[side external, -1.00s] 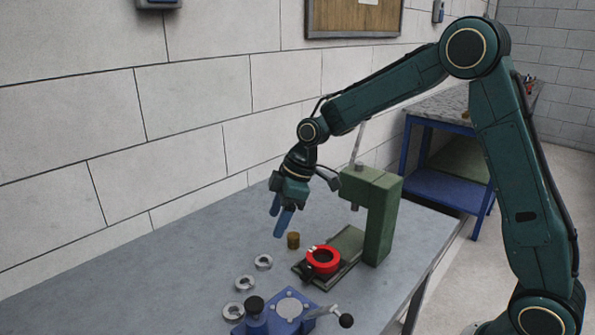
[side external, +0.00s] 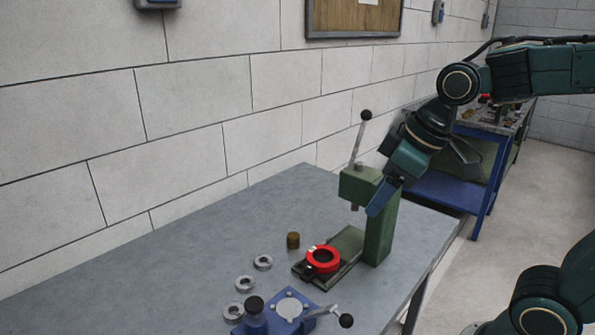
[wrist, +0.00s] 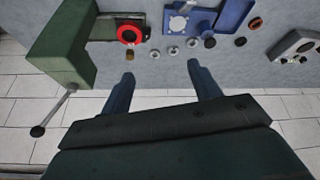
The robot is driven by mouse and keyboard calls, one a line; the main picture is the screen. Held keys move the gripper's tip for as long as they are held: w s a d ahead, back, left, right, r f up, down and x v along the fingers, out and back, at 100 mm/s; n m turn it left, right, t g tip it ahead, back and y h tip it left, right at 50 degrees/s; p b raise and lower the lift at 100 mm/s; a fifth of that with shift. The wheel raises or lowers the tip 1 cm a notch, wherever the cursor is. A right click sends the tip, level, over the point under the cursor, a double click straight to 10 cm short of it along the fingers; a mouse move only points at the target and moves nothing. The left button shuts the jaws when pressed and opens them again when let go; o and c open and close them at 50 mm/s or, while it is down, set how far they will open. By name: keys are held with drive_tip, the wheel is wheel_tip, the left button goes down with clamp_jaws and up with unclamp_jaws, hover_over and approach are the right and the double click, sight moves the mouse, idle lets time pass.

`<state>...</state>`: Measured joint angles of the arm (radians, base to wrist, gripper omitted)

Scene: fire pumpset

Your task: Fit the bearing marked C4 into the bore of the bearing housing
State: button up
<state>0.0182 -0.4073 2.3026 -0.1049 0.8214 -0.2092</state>
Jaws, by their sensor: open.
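The bearing housing appears to be the red ring-shaped part (side external: 322,260) on the bed of the green press; it also shows in the wrist view (wrist: 129,34). Three steel ring bearings lie in a row on the table: one at the far end (side external: 264,262), one in the middle (side external: 244,283) and one at the near end (side external: 233,311). I cannot read a C4 mark on any of them. My gripper (wrist: 162,74) is open and empty. In the side view it is beside the press's upper part, well above the table; the gap to the press is unclear.
The green press (side external: 380,220) has an upright lever. A brown cylinder (side external: 293,240) stands near the red part. A blue fixture (side external: 288,308) with a black-knobbed lever is at the front. Small dark round parts (wrist: 240,41) show in the wrist view. The table's left side is clear.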

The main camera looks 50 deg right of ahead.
drive_tip(key=s+d+f+m, duration=0.1)
drive_tip(key=s+m, duration=0.2)
drive_tip(key=s, duration=0.6)
drive_tip(key=shift+d+t+h, duration=0.3)
drive_tip(key=shift+t+h, duration=0.1)
drive_tip(key=shift+o, duration=0.5)
